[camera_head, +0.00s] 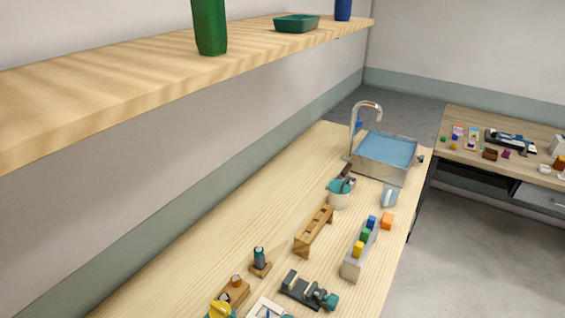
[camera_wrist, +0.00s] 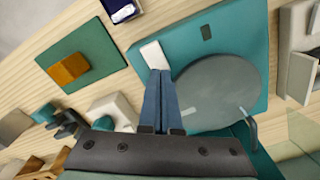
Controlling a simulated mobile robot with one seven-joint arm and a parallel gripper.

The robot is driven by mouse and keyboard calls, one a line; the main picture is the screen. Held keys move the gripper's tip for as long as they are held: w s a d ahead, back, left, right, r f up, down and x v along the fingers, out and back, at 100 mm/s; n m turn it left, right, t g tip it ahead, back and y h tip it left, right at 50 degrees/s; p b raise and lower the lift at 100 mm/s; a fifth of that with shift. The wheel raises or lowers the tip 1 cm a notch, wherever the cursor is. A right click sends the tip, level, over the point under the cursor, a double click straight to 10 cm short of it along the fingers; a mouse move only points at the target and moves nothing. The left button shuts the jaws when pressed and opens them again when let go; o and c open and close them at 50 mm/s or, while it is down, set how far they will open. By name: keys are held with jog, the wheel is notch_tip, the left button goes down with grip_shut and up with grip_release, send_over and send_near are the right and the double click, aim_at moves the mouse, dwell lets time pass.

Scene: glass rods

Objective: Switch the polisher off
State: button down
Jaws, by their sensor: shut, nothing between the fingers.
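In the wrist view the polisher is a teal block (camera_wrist: 236,20) with a round grey disc (camera_wrist: 225,92) on its top. A white rocker-like piece (camera_wrist: 154,54) sits at the block's left edge, likely the switch. My gripper (camera_wrist: 160,74) is shut and empty, its two blue fingers side by side. The fingertips overlap the near end of the white piece in the picture; I cannot tell whether they touch it. A light mark and a small dark patch show on the disc and block. I do not make out the polisher or my gripper in the head view.
In the wrist view a green mat (camera_wrist: 98,44) with an orange block (camera_wrist: 68,68) lies left of the polisher, and a pale fixture (camera_wrist: 297,75) stands to the right. In the head view the wooden bench (camera_head: 190,240) holds several small items and a sink (camera_head: 386,150).

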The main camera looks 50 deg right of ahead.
notch_tip(320, 180, up, 5)
jog(key=p, duration=0.5)
jog(key=shift+r, duration=0.15)
dwell(0.4)
